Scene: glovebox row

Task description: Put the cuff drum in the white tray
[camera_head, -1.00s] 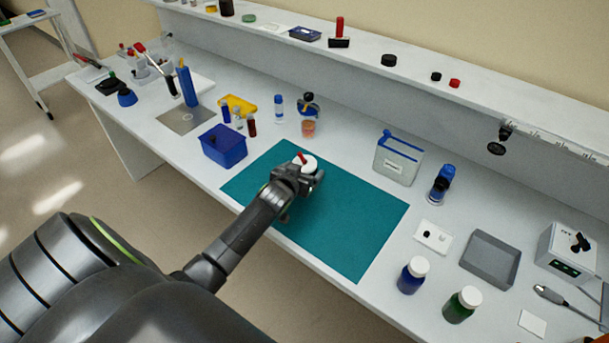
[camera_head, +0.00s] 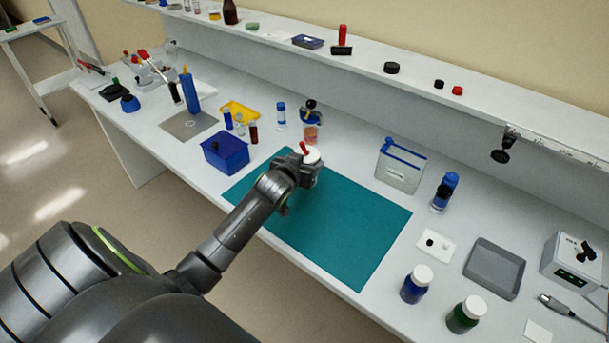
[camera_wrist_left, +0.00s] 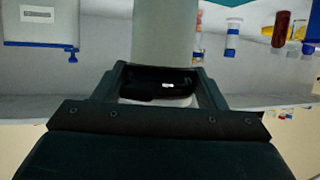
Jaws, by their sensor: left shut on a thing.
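My left gripper (camera_head: 302,172) is shut on a white, round-topped thing (camera_head: 313,155), which I take to be the cuff drum, with a red piece beside its top. It is over the far left part of the teal mat (camera_head: 345,225). In the left wrist view a pale grey cylinder (camera_wrist_left: 165,32) stands out between the fingers, whose tips are partly hidden. A small flat white tray or plate (camera_head: 444,238) with a black spot lies right of the mat; I cannot tell if it is the white tray. My right gripper is not in view.
A blue bin (camera_head: 226,158) stands left of the gripper, and an orange-filled jar (camera_head: 311,133) just behind it. A grey box (camera_head: 401,168), a blue bottle (camera_head: 416,285), a green bottle (camera_head: 465,314) and a grey tray (camera_head: 495,268) stand to the right. The mat's middle is clear.

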